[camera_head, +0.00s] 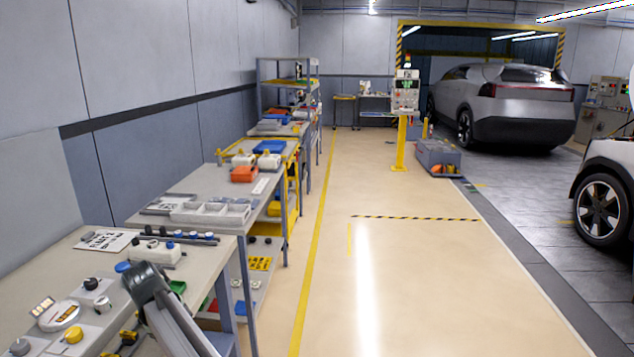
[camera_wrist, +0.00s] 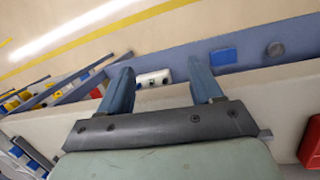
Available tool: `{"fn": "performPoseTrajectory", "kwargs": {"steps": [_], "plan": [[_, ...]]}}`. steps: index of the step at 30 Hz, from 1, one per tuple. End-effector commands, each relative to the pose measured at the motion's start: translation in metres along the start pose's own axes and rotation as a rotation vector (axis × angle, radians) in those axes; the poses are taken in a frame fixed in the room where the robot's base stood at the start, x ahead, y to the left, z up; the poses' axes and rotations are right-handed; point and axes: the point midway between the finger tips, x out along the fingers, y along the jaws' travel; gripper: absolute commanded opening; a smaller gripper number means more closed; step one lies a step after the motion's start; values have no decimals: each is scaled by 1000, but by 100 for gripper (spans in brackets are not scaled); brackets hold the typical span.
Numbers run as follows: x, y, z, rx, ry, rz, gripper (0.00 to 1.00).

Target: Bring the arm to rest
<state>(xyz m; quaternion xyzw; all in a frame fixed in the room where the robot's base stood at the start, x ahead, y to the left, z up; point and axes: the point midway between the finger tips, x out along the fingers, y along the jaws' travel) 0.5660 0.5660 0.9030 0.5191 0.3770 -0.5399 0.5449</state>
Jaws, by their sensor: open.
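My gripper (camera_wrist: 158,78) shows in the wrist view with its two blue-grey fingers spread apart. Nothing is between the fingertips. The fingers point out over the edge of the pale workbench (camera_wrist: 255,82), with shelving and floor beyond. In the head view, part of my arm rises at the lower left beside the near workbench (camera_head: 70,248); I cannot make out the fingers there. A white block with a dark knob and a blue cap (camera_head: 155,252) stands on that bench, just behind the arm.
Several knobs and a round white device (camera_head: 59,316) sit on the near bench. Beyond it a second bench holds a grey compartment tray (camera_head: 210,212). In the wrist view a red object (camera_wrist: 311,142) lies at the right edge. The floor aisle (camera_head: 400,270) on the right is clear.

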Motion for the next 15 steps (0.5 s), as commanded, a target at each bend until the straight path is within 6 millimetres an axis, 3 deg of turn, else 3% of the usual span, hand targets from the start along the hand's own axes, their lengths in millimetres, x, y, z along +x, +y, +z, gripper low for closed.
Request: {"fn": "performPoseTrajectory", "kwargs": {"steps": [1,8,15], "plan": [[25,4,14,27,-14,-13,65],[125,20,69,154,-62,-78,65],[224,21,137,298,-113,-152,65]]}}
